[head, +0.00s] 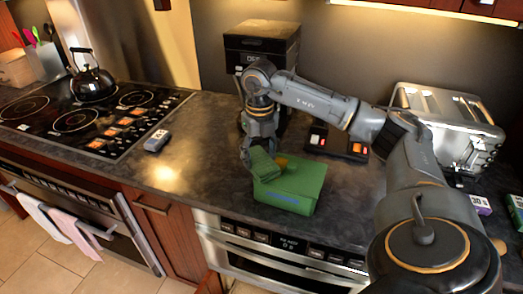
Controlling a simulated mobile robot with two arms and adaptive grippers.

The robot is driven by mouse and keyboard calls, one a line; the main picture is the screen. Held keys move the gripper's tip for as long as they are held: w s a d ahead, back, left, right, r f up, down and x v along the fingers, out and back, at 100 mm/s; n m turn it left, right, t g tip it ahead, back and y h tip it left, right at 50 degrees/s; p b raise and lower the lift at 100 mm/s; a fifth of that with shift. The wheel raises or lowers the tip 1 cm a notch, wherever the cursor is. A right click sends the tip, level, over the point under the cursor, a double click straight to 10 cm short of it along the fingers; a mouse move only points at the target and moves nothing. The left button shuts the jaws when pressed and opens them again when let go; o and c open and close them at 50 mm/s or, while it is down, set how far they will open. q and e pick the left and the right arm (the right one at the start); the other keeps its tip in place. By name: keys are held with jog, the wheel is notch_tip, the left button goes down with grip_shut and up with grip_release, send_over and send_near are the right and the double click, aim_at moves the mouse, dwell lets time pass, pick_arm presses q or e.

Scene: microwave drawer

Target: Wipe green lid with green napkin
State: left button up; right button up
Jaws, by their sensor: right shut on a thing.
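A green box-shaped thing with a flat green lid (298,181) stands on the dark counter near its front edge, above the microwave drawer. My right gripper (255,157) points down at the left side of the lid. It is shut on a green napkin (263,165), which hangs over the lid's left part and seems to touch it. A small orange-brown spot (281,161) shows on the lid beside the napkin. The fingertips are partly hidden by the napkin. My left gripper is not in view.
A black box (262,42) stands behind my right arm. A dark device with lit buttons (338,143) lies behind the green lid, and a silver toaster (445,120) stands at right. A small grey item (156,141) lies near the stove (80,118).

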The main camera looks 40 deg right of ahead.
aim_at(272, 158)
jog(key=shift+w+d+f, duration=0.1)
jog(key=shift+w+d, duration=0.2)
jog(key=shift+d, duration=0.45)
jog(key=shift+s+d+b, duration=0.2)
jog(key=shift+s+d, duration=0.1)
jog(key=shift+s, duration=0.35)
jog(key=shift+s+d+b, duration=0.2)
jog(key=shift+s+d, duration=0.05)
jog(key=shift+s, duration=0.35)
jog(key=shift+s+d, duration=0.25)
jog(key=shift+s, duration=0.35)
jog(key=shift+w+a+r+p, duration=0.2)
jog(key=shift+w+a+p, duration=0.15)
jog(key=shift+w+p, duration=0.25)
jog(key=shift+w+a+p, duration=0.2)
jog(key=shift+w+a, duration=0.05)
jog(key=shift+w, duration=0.4)
jog(key=shift+w+a+p, duration=0.2)
jog(key=shift+w+a, duration=0.05)
jog(key=shift+w, duration=0.4)
jog(key=shift+r+p, duration=2.35)
jog(key=shift+r, duration=0.6)
